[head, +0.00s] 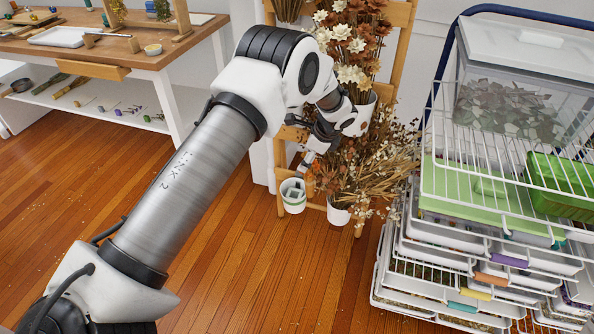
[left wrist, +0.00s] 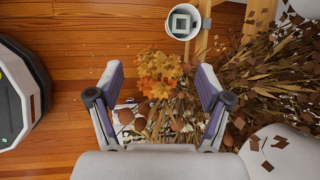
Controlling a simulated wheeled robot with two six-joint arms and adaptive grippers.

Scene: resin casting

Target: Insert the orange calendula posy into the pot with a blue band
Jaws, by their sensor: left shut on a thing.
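The orange calendula posy (left wrist: 158,70) shows in the left wrist view as a small cluster of orange blooms between my left fingertips. My left gripper (left wrist: 161,80) is shut on it; the grip point and stems are hard to make out. In the head view my left gripper (head: 312,155) is low in front of the wooden rack, and the posy cannot be told from the dried flowers. A white pot (head: 293,202) with a pale square inside stands on the left, below the gripper. It also shows in the left wrist view (left wrist: 171,22). I cannot make out a blue band.
A second white pot (head: 338,214) holds a large dried bunch (head: 375,165) close to the gripper's right. A wire drawer rack (head: 430,190) stands at right. A wooden workbench (head: 140,58) is at back left. The floor in front is clear.

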